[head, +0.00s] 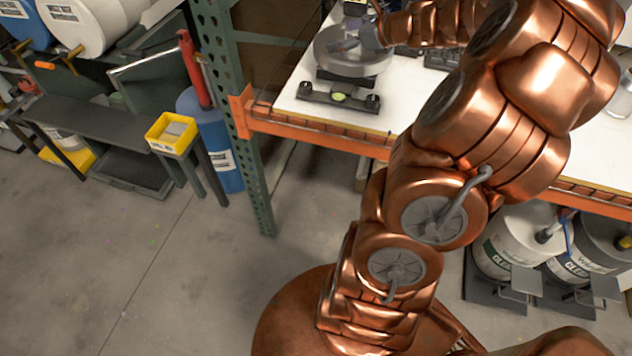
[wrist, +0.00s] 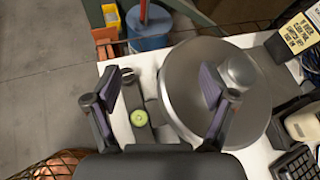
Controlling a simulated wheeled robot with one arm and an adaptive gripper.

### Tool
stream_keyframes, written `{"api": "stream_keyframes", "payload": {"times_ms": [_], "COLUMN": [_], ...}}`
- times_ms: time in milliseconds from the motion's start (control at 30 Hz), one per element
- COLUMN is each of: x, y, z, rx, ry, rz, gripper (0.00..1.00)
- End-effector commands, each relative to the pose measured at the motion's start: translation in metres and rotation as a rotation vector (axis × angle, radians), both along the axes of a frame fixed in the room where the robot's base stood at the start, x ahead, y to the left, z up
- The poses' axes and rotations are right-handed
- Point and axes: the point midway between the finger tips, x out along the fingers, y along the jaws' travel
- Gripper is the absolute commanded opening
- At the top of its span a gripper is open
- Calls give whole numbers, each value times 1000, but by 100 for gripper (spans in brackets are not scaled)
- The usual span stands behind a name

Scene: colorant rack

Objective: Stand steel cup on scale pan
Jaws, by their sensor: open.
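The scale pan (wrist: 190,110) is a wide round grey metal disc in the wrist view. It also shows on the white bench in the head view (head: 350,65). A small round steel-coloured shape, which looks like the steel cup (wrist: 239,70), sits over the pan's right part in the wrist view. My gripper (wrist: 162,88) is open above the pan's left edge, with nothing between its fingers. Its right finger overlaps the pan in the picture, beside the cup. In the head view my gripper (head: 345,45) is small over the pan, and the cup is hard to make out there.
A round green level (wrist: 139,118) sits on the scale's base beside the pan. A keypad (wrist: 293,163) and a yellow-black sign (wrist: 293,35) stand right of it in the wrist view. A blue drum (head: 215,140) and a rack post (head: 245,150) stand left of the bench.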

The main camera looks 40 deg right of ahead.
Motion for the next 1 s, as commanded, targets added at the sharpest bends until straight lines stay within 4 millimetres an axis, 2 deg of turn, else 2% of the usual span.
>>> {"api": "stream_keyframes", "payload": {"times_ms": [33,100,200,300,400,500,600,733,900,1000], "x": [7,8,-3,-27,-60,-100,-143,-201,-264,-291], "y": [44,102,175,240,290,329,353,367,357,346], "z": [3,3,0,-9,-19,-30,-40,-53,-64,-68], "rx": [-69,-174,-326,-467,-607,-738,-867,-1017,-1185,-1248], "ry": [13,30,44,54,56,54,50,44,42,45], "rz": [122,302,547,796,1036,1276,1508,1806,2156,2312], "gripper": [84,84,84,84,84,84,84,84,84,84]}}
